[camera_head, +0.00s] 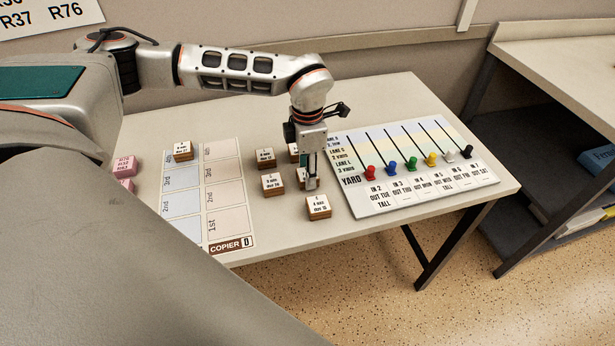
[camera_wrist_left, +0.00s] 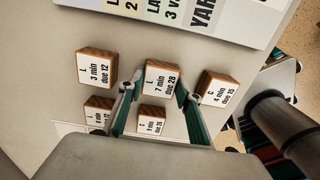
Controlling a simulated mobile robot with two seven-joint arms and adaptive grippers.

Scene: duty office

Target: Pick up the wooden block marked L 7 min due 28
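The wooden block marked L 7 min due 28 (camera_wrist_left: 161,80) lies label up on the table, among other marked blocks. In the head view it is mostly hidden behind my left gripper (camera_head: 311,182), which points straight down there. In the left wrist view the gripper's fingers (camera_wrist_left: 160,93) stand apart, one on each side of the block, with gaps showing. I cannot tell how far above the table the fingertips are. My right gripper is not in view.
Close by are blocks marked L 3 min due 12 (camera_wrist_left: 97,69) and C 4 min due 15 (camera_wrist_left: 217,89), and another block (camera_head: 272,184). The yard board (camera_head: 380,207) with coloured pegs lies right. The copier sheet (camera_head: 224,195) and pink blocks (camera_head: 124,166) lie left.

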